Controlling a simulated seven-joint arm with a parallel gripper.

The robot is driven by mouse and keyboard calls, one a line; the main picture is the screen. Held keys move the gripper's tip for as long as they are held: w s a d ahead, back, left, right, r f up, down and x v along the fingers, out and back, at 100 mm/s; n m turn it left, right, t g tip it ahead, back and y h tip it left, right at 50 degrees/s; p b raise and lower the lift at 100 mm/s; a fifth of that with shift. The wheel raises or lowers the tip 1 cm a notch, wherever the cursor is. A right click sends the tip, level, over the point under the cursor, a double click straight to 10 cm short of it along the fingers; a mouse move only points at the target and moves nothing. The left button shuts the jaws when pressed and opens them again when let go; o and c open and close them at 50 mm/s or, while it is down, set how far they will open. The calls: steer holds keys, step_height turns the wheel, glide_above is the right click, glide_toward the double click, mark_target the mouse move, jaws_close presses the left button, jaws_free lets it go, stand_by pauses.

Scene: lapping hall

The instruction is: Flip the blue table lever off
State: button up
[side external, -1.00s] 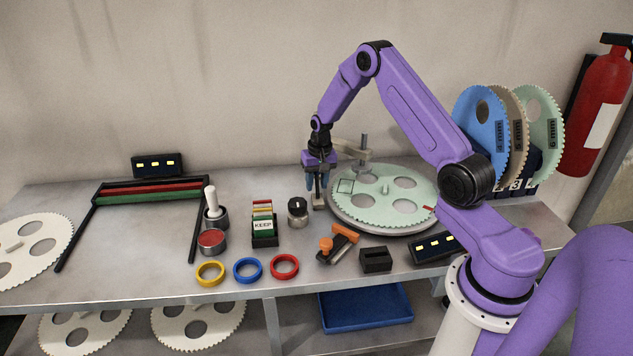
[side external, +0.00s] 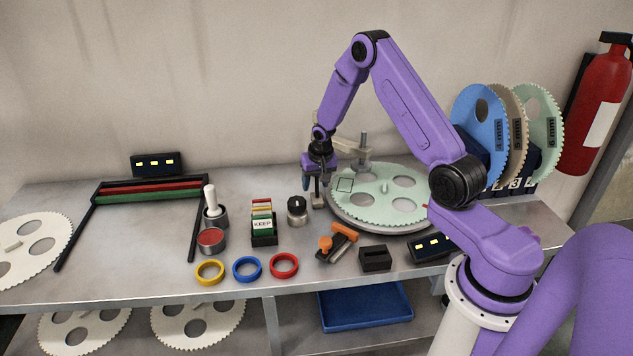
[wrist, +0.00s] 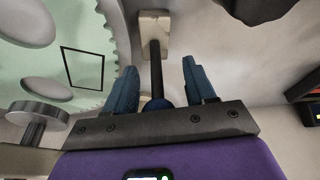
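The lever shows in the wrist view as a dark rod (wrist: 155,62) rising from a pale block-shaped base, with a blue knob (wrist: 157,104) at its near end. The knob lies between the two blue fingers of my gripper (wrist: 160,68), close to the palm. The fingers stand apart, with a visible gap on each side of the rod. In the side external view my gripper (side external: 317,183) is low over the lever base (side external: 318,201), left of the green disc. The knob is hidden there by the gripper.
The green toothed disc (side external: 385,214) on its round plate is close at the right, with a metal post and arm (side external: 352,149) behind. A black-topped knob (side external: 297,210) and a card holder (side external: 264,228) stand at the left. Colored rings (side external: 284,266) lie in front.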

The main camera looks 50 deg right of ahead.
steer(key=v, duration=1.7)
steer(key=shift+r, duration=0.25)
steer(key=shift+c, duration=0.3)
steer(key=c, duration=0.5)
steer(key=shift+w+d+m, duration=0.15)
steer(key=shift+w+m, duration=0.1)
steer(key=shift+m, duration=0.15)
jaws_close()
steer(key=w+d+m+g+y, duration=0.45)
steer(key=w+d+m, duration=0.25)
steer(key=m, duration=1.3)
steer(key=x, duration=1)
steer(key=shift+d+f, duration=0.25)
